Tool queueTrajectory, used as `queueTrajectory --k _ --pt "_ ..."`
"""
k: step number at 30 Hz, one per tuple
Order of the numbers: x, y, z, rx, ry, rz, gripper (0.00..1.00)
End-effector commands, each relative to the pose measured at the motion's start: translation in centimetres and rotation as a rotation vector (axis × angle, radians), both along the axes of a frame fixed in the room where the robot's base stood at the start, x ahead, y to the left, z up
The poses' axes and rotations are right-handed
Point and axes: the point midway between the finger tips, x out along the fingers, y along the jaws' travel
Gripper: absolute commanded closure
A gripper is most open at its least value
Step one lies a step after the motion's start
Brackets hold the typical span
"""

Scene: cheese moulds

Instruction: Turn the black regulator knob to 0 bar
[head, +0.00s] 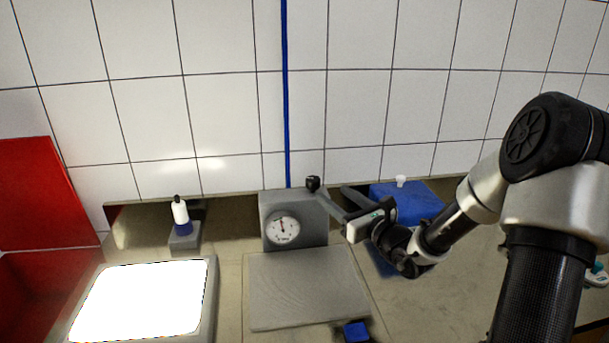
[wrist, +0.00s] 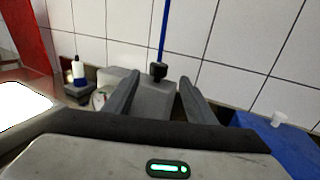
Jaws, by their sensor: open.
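The black regulator knob (head: 313,183) stands at the top right of a grey box (head: 292,203). A round white gauge (head: 282,229) is on the box's front, its dark needle pointing roughly upward; its numbers are too small to read. My gripper (head: 333,191) is open, just right of the knob in the head view. In the wrist view the knob (wrist: 158,71) appears between the two fingertips and beyond them, with no visible contact. The wrist view shows the gauge (wrist: 99,97) partly hidden by the left finger.
A blue pipe (head: 286,90) runs up the tiled wall behind the box. A grey plate (head: 300,290) lies in front. A white bottle (head: 180,213) and a bright panel (head: 142,300) are left. A blue box (head: 415,198) with a white cup (head: 401,181) is right.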

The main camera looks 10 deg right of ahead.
Motion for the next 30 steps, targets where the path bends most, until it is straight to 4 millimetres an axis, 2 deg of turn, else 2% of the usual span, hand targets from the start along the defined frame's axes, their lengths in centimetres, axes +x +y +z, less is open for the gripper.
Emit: queueTrajectory --k 12,18,24,30 --pt "8.5 3.7 0.0 -0.001 -0.001 0.005 0.49" --pt "11.8 5.1 0.0 -0.001 0.000 0.006 0.49" --pt "13.6 5.7 0.0 -0.002 0.000 0.004 0.49" --pt "13.9 5.8 0.0 -0.003 0.001 0.004 0.49"
